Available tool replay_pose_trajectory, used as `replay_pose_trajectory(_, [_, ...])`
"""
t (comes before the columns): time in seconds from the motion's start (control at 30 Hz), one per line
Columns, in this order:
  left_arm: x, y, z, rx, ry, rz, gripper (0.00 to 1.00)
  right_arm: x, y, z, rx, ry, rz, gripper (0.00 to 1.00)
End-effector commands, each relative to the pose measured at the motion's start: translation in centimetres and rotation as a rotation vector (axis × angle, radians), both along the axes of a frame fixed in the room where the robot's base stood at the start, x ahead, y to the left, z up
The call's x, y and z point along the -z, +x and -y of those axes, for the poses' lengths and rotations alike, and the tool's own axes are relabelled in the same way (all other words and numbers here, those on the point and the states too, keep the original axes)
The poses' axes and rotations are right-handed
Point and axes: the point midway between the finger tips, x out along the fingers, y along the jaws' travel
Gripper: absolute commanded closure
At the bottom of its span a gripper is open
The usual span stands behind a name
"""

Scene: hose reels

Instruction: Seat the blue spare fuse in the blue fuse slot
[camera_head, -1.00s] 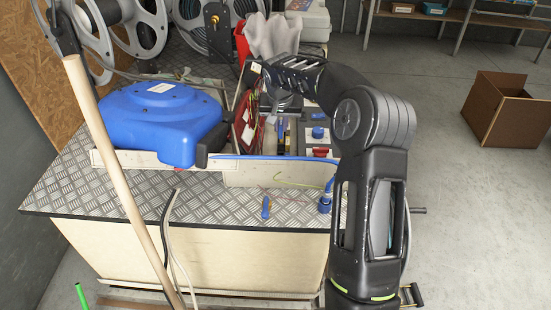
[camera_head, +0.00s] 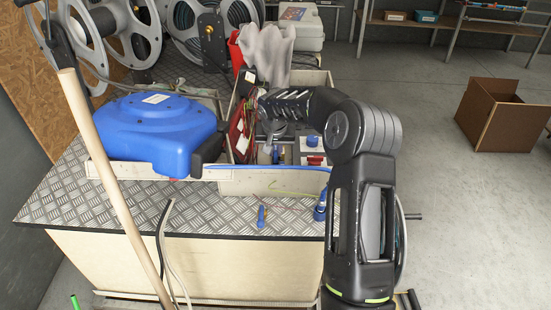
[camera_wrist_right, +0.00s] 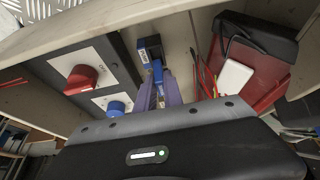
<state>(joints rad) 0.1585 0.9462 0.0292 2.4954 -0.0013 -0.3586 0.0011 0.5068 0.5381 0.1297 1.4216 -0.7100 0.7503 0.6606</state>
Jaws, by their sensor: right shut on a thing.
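My right gripper (camera_wrist_right: 160,92) is shut on the blue spare fuse (camera_wrist_right: 158,71), a small blue piece between its fingertips in the right wrist view. Just beyond the fuse is a dark block with blue parts (camera_wrist_right: 150,44), which looks like the blue fuse slot. The fuse's tip is very near this block; whether it touches or is inside, I cannot tell. In the head view my right gripper (camera_head: 275,131) reaches down into the pale bin (camera_head: 270,182), and its own wrist partly hides the fingers. My left gripper is not in view.
A panel with a red knob (camera_wrist_right: 82,79) and a blue knob (camera_wrist_right: 115,108) lies beside the fingers. A red pouch (camera_wrist_right: 262,75) with wires is on the other side. The bin's walls are close around. A blue hose reel (camera_head: 155,135) stands left on the metal bench.

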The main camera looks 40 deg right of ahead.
Motion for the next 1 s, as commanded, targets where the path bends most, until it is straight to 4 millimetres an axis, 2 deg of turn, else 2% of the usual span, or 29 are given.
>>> replay_pose_trajectory(0.23, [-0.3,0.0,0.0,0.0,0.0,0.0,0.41,3.3,-0.1,-0.1,-0.001,0.002,-0.005,1.0])
replay_pose_trajectory(0.47, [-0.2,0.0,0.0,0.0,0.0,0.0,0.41,4.0,-0.3,-0.1,0.0,0.005,-0.009,1.0])
replay_pose_trajectory(0.5, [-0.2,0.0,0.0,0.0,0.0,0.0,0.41,4.0,-0.3,-0.1,0.0,0.005,-0.01,0.87])
replay_pose_trajectory(0.73, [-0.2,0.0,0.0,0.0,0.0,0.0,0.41,3.8,-0.2,-0.1,0.0,0.002,-0.006,0.69])
replay_pose_trajectory(1.0, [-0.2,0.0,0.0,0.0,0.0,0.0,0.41,3.6,-0.1,-0.1,-0.001,0.001,-0.003,0.67])
